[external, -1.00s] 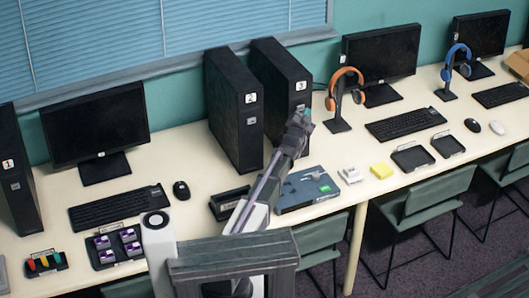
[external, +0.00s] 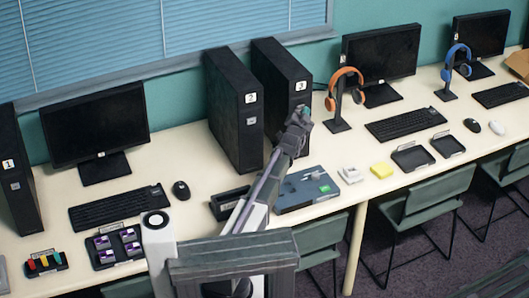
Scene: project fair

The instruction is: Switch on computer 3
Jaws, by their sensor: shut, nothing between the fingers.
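Computer 3 (external: 272,58) is a black tower with a white "3" label on its front, standing at the back of the desk beside computer 2 (external: 234,95). My gripper (external: 304,113) is shut and empty at the front of computer 3, just below the label. It covers the area where the power button would show, so I cannot see that button or tell whether the fingertips touch the front. Computer 1 (external: 14,185) stands at the far left.
Next to computer 3 stands an orange headphone set (external: 345,80) on a black stand. A monitor (external: 97,125) stands left of computer 2.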

